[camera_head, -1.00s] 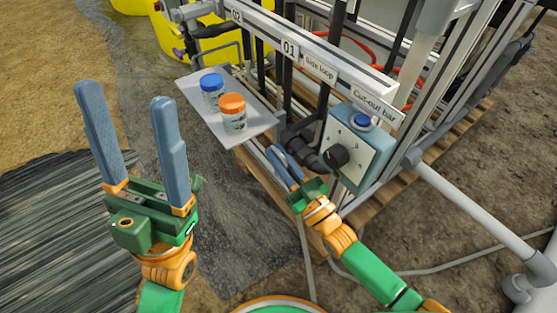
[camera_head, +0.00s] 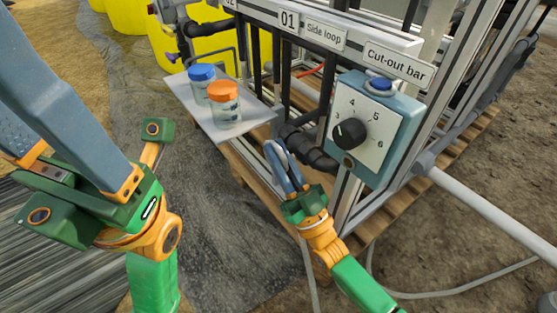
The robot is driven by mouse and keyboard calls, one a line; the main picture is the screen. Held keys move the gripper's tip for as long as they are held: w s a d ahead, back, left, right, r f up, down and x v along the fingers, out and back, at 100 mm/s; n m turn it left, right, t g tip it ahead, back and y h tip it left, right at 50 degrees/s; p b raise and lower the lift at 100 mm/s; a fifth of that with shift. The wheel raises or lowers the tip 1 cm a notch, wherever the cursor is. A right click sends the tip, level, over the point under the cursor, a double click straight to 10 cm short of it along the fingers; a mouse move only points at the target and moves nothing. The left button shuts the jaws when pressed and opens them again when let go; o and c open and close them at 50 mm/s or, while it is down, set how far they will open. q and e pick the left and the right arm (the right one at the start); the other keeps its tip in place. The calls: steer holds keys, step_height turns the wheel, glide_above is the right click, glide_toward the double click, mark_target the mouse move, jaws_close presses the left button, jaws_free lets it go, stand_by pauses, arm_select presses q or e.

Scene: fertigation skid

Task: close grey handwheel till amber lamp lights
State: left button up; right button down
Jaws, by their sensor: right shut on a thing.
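My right gripper (camera_head: 281,158) is at the dark pipework left of the control box. Its blue-grey fingers are close together, shut on what appears to be the grey handwheel, which is mostly hidden by the fingers. My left gripper (camera_head: 40,110) is large and near the camera at the left, its fingers apart and its tips out of frame; I see nothing between them. A small round brownish fitting (camera_head: 347,161) sits at the lower left of the box face. It looks unlit, and I cannot tell whether it is the amber lamp.
The control box (camera_head: 402,115) has a black knob (camera_head: 349,133), a scale and a blue button (camera_head: 379,84). A blue-lidded jar (camera_head: 201,84) and an orange-lidded jar (camera_head: 224,102) stand on a pale shelf (camera_head: 240,127). Black pipes (camera_head: 310,150) are close to my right gripper.

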mark_target(287, 171)
stand_by(0.3)
steer(key=c, duration=1.2)
jaws_free()
steer(key=shift+o, duration=0.2)
steer(key=shift+f, duration=0.1)
steer(key=p+v, duration=0.1)
steer(key=v, duration=0.6)
